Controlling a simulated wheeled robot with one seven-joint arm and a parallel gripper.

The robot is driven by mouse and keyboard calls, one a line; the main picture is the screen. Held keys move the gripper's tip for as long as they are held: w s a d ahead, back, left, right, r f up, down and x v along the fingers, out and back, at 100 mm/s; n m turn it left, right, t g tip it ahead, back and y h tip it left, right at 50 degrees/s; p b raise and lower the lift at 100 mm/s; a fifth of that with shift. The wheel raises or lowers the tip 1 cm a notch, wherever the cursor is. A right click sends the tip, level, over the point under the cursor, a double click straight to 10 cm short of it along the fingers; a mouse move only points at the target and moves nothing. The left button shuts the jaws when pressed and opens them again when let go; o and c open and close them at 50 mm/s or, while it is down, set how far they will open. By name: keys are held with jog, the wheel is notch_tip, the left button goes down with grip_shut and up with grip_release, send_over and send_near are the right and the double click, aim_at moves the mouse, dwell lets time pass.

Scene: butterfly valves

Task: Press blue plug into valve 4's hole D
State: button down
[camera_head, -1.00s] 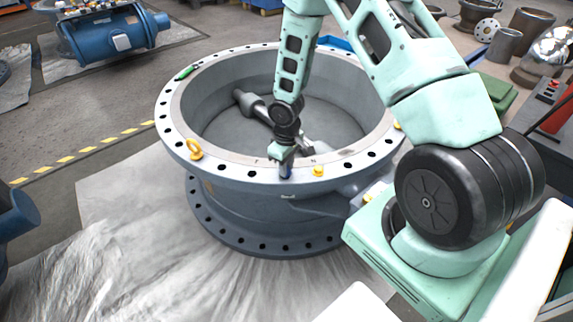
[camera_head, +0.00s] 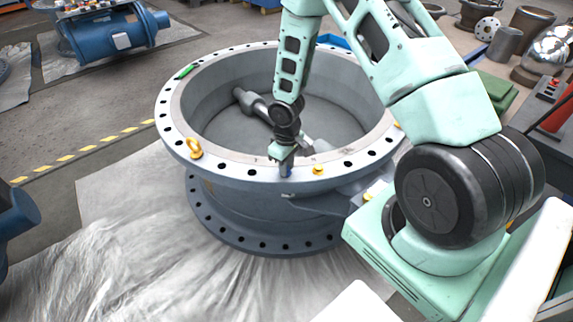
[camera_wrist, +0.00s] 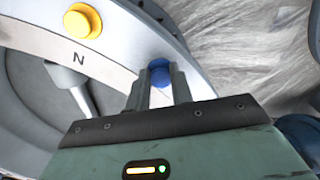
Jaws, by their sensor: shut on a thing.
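The valve (camera_head: 225,172) is a large grey ring with a flange full of bolt holes, lying flat on a sheet. My gripper (camera_head: 286,168) is at the near side of its top flange, pointing down. In the wrist view my gripper (camera_wrist: 159,84) is shut on the blue plug (camera_wrist: 160,66), whose round top shows between the fingertips. The plug (camera_head: 286,172) is a small blue spot at the flange in the head view. The hole under it is hidden, so I cannot tell how deep the plug sits. A letter N is marked on the flange nearby.
A yellow plug (camera_head: 318,169) stands on the flange right of my gripper, and a yellow eyebolt (camera_head: 194,148) to its left. A green item (camera_head: 185,72) lies on the far left rim. A blue valve body (camera_head: 112,32) lies at upper left.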

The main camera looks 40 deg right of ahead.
jog(key=shift+f, duration=0.2)
jog(key=shift+f+b, duration=0.25)
jog(key=shift+b, duration=0.1)
jog(key=c, duration=0.7)
grip_release()
jog(key=shift+o, duration=0.2)
jog(key=shift+r+p, duration=2.7)
jog(key=shift+r, duration=0.35)
